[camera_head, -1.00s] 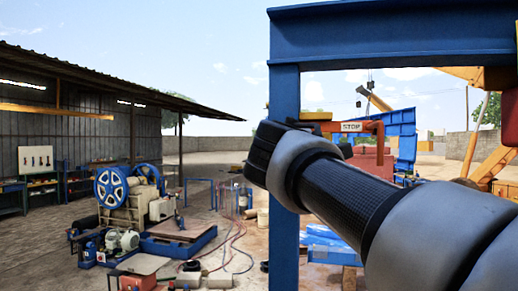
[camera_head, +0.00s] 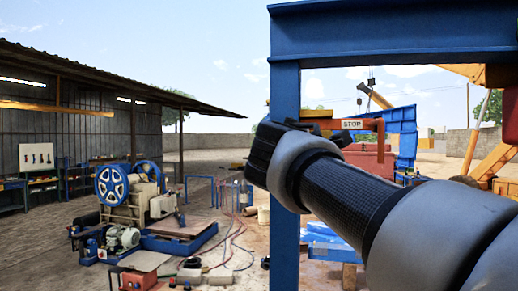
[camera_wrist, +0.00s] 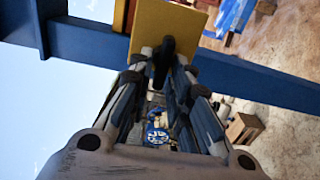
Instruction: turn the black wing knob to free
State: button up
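The black wing knob (camera_wrist: 164,58) sits on the face of a yellow box (camera_wrist: 148,30) in the wrist view, its wing standing nearly upright in the picture. My gripper (camera_wrist: 165,72) points at the box, with one finger on each side of the knob. The fingers are apart and the knob's wing lies between their tips. I cannot see clear contact on either side.
The blue post and beam (camera_head: 400,38) stand close to my arm. An orange bar with a STOP sign (camera_head: 352,124) is behind it. A crusher with a blue flywheel (camera_head: 111,186), hoses and loose parts lie on the ground at left. A shed (camera_head: 90,120) stands beyond.

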jog(key=shift+o, duration=1.3)
jog(key=shift+s, duration=0.1)
jog(key=v, duration=1.2)
